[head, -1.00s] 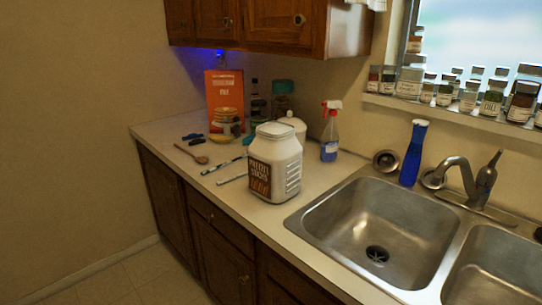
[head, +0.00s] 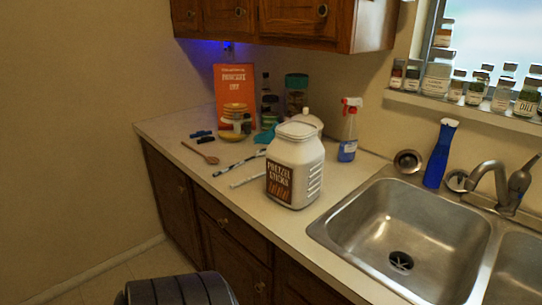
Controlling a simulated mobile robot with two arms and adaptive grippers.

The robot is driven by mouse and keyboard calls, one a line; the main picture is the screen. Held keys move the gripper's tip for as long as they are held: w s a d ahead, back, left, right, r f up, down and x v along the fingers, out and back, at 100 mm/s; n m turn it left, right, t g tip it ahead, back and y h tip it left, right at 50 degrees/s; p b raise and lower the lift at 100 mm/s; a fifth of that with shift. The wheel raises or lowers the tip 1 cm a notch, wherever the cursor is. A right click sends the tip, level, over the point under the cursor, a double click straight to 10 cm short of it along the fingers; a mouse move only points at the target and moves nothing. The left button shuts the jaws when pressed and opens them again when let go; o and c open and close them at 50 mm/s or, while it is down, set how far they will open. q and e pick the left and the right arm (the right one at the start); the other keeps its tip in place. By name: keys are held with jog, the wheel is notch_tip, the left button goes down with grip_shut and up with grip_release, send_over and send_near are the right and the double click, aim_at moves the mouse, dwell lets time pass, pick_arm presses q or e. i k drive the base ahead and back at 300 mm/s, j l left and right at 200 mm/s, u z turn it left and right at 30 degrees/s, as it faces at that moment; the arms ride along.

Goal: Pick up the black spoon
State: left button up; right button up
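I cannot make out a black spoon for certain. Two small dark items lie at the back left of the counter: one dark blue-black item (head: 201,134) and one black item (head: 205,140) just in front of it. They are too small to identify. A brown wooden spoon (head: 205,156) lies in front of them, near the counter's left edge. Neither gripper shows in the head view.
A large white pretzel jar (head: 296,170) stands mid-counter, with striped sticks (head: 238,164) left of it. Behind are an orange-red pancake mix box (head: 235,86), a spray bottle (head: 349,130) and other jars. The steel sink (head: 400,225) is at right, a blue bottle (head: 440,155) behind it.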

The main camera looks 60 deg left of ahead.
aim_at(261, 151)
jog(key=k+j+z, duration=0.1)
jog(key=j, duration=0.3)
jog(key=j+z, duration=0.1)
jog(key=j, duration=0.3)
jog(key=k+j, duration=0.15)
jog(key=j, duration=0.25)
jog(key=k+j+z, duration=0.15)
jog(key=j, duration=0.25)
jog(key=k+j+z, duration=0.1)
jog(key=j, duration=0.3)
jog(key=k+j+z, duration=0.1)
jog(key=j, duration=0.3)
